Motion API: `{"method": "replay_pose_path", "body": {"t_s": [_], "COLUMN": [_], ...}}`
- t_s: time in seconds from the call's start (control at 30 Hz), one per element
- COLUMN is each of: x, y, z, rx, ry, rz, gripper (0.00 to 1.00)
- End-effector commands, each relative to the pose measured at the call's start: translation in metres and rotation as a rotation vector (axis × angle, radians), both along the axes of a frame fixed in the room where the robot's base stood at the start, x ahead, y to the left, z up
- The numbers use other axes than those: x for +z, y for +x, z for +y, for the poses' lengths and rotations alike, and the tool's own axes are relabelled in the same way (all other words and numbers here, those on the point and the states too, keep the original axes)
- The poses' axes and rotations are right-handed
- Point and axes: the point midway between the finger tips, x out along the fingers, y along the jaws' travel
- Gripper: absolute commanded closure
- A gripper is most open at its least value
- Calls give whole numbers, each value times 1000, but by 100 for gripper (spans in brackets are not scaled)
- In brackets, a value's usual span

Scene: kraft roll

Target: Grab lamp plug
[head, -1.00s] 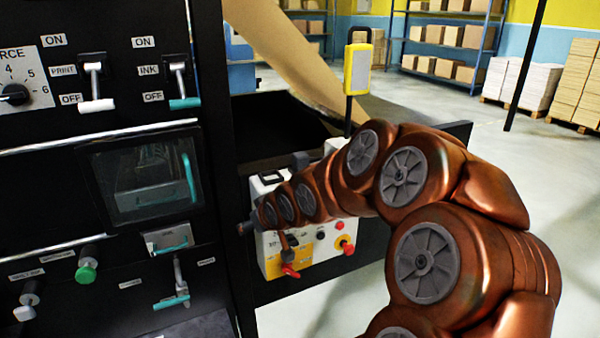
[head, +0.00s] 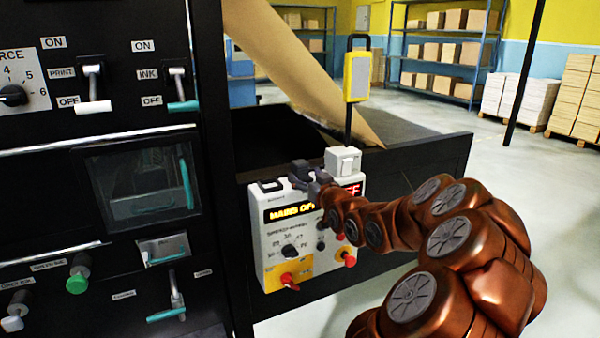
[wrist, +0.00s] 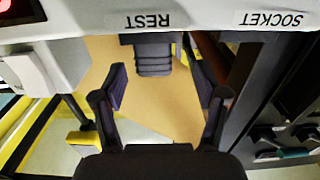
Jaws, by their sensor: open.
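The lamp plug is a dark grey ribbed block (wrist: 153,58) at the REST label in the wrist view, on the edge of the pale control box (wrist: 215,18). My gripper (wrist: 155,78) is open, with one finger on each side of the plug in the picture and gaps showing on both sides. Nothing is held. In the head view my gripper (head: 314,184) is at the top of the control box (head: 272,262), where dark fingers and plug are hard to tell apart. A SOCKET label is right of REST in the wrist view.
A white switch block (head: 343,161) stands on the box right of my gripper, with a yellow lamp (head: 357,76) on a black post behind. Red knobs (head: 289,281) stick out from the box front. A black machine panel (head: 125,125) fills the left.

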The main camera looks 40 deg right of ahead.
Motion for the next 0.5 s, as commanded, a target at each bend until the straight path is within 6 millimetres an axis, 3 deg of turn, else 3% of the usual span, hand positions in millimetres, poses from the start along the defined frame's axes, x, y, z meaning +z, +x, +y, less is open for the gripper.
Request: {"method": "replay_pose_path", "body": {"t_s": [0.5], "x": [6], "y": [43], "z": [-23], "rx": [0], "ry": [-1], "rz": [0], "gripper": [27]}}
